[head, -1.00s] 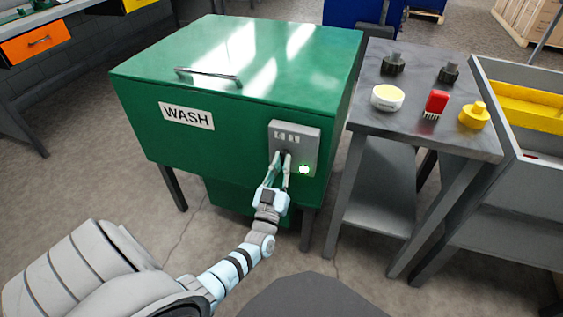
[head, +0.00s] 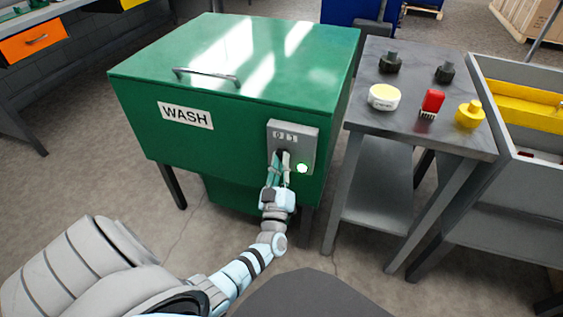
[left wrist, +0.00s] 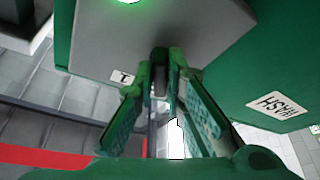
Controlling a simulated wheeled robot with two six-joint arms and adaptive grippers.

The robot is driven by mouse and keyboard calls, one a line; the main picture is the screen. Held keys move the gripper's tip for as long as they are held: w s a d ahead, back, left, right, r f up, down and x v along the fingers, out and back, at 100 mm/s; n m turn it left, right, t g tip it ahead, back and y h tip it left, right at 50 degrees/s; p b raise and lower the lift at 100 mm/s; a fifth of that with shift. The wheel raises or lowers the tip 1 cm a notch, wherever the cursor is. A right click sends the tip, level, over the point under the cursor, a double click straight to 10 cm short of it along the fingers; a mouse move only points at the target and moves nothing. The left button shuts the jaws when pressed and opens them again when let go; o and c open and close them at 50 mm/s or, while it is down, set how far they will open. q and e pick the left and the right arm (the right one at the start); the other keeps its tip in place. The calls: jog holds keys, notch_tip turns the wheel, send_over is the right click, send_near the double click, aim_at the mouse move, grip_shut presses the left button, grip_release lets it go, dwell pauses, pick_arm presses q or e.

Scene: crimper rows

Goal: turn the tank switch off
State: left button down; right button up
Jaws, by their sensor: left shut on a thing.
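The green wash tank (head: 150,130) stands at the centre with its lid down. A grey switch box (head: 305,135) is on its front, at the right, with a lit green lamp (head: 302,168) at its lower right. In the left wrist view the dark switch (left wrist: 160,58) shows between the fingertips, against the grey box face (left wrist: 205,30). Which way the switch points cannot be made out. My right gripper is not in view.
A grey metal table (head: 400,128) stands right of the tank, holding a white round tin (head: 384,97), a red brush (head: 431,103), a yellow knobbed piece (head: 470,114) and two dark knobbed pieces. A grey bin with a yellow tray (head: 520,108) is farther right.

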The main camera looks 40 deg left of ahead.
pick_arm(q)
jog(key=c, duration=1.7)
grip_release()
jog(key=shift+o, duration=0.2)
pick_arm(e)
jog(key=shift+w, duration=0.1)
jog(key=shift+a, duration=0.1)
pick_arm(q)
jog(key=v, duration=0.7)
jog(key=shift+s, duration=0.2)
jog(key=shift+d+f, duration=0.1)
jog(key=shift+f, duration=0.05)
